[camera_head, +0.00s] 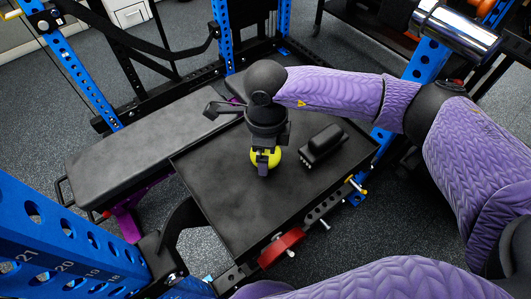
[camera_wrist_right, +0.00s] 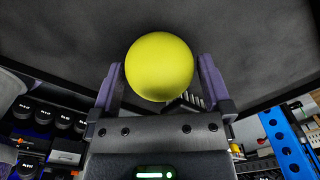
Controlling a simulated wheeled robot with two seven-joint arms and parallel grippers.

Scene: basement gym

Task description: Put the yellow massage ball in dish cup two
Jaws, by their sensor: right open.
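The yellow massage ball (camera_head: 265,158) is on the black tray (camera_head: 215,205), near its middle. It also shows large in the right wrist view (camera_wrist_right: 160,66). My right gripper (camera_head: 264,160) points down over the ball. Its two fingers (camera_wrist_right: 160,85) stand on either side of the ball, open, with the ball between them; a narrow gap shows at the sides. The gripper partly hides the ball in the head view. My left gripper is not in view. I cannot make out any dish cup in these frames.
A black block-like object (camera_head: 323,143) with a pale row along its edge lies on the tray, right of the ball. A padded bench (camera_head: 140,135) stands at the left. Blue rack posts (camera_head: 75,235) surround the tray. The tray's front left is clear.

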